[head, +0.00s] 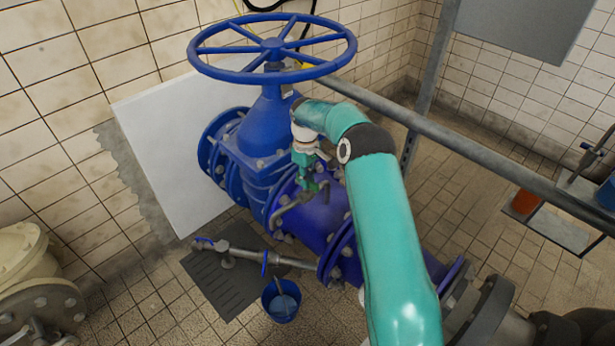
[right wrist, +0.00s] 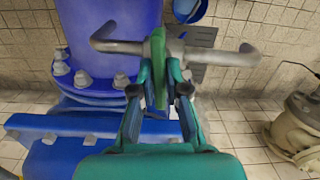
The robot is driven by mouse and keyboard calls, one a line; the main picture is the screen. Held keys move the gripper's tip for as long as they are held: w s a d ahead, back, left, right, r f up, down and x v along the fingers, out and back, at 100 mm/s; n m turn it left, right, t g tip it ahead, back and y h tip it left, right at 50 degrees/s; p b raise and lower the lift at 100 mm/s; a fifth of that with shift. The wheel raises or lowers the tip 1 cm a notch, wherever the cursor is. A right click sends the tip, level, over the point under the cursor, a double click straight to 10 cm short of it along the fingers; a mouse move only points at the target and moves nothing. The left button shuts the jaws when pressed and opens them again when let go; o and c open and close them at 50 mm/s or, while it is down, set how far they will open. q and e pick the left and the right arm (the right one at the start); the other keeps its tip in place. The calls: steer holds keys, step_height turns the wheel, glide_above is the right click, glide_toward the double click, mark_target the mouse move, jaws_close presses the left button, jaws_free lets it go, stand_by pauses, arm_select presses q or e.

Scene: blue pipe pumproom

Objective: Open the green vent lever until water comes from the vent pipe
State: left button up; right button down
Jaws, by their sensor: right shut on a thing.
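The green vent lever (right wrist: 158,62) stands upright, edge-on, in the right wrist view. My right gripper (right wrist: 160,85) is shut on it, one finger on each side. In the head view my right gripper (head: 308,172) is at the vent fitting on top of the blue pipe (head: 312,222), and partly hides the lever. The grey vent pipe (head: 284,212) bends down beside the blue pipe; the right wrist view shows grey pipe (right wrist: 232,57) with curved ends on both sides of the lever. I see no water coming from it. My left gripper is not in view.
A blue valve with a large handwheel (head: 273,48) stands just behind the vent. A blue bucket (head: 281,304) stands on the floor below, near a floor grate (head: 212,278). A grey rail (head: 455,150) crosses behind my right arm. A cream pump (head: 22,256) is at left.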

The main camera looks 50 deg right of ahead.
steer(key=shift+s+a+f+m, duration=0.1)
steer(key=shift+s+f+m, duration=0.1)
steer(key=shift+f+m, duration=0.3)
steer(key=shift+r+m, duration=0.1)
steer(key=shift+m, duration=0.2)
steer(key=c, duration=1.2)
jaws_free()
steer(key=shift+o, duration=0.2)
steer(key=shift+w, duration=0.1)
steer(key=shift+r, duration=0.15)
steer(key=shift+w, duration=0.1)
